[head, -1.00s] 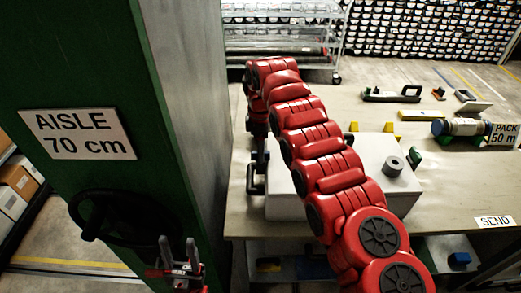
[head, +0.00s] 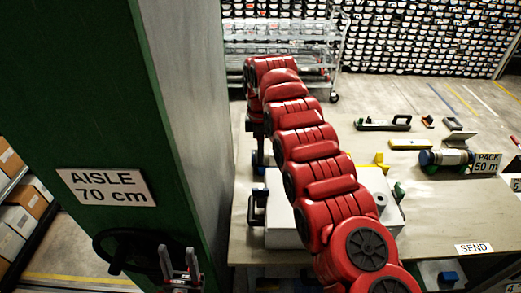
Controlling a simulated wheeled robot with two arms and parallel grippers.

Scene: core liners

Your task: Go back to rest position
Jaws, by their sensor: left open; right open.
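My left gripper (head: 179,264) is low at the left, in front of the green cabinet and just right of a black handwheel (head: 118,248). Its two fingers point up, apart, with nothing between them. My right arm, red, crosses the view from the bottom right up to the table's far left corner. Its gripper (head: 257,158) hangs down at the arm's far end, above the table's left edge and beyond the white box with the black handle. It is small and dark, and I see nothing held in it.
A green cabinet (head: 75,100) with an "AISLE 70 cm" sign stands close at left. The white box (head: 281,215) sits on the table (head: 425,215), partly behind my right arm. A core cylinder (head: 446,157) and tools lie at the right. A wire trolley (head: 280,40) stands behind.

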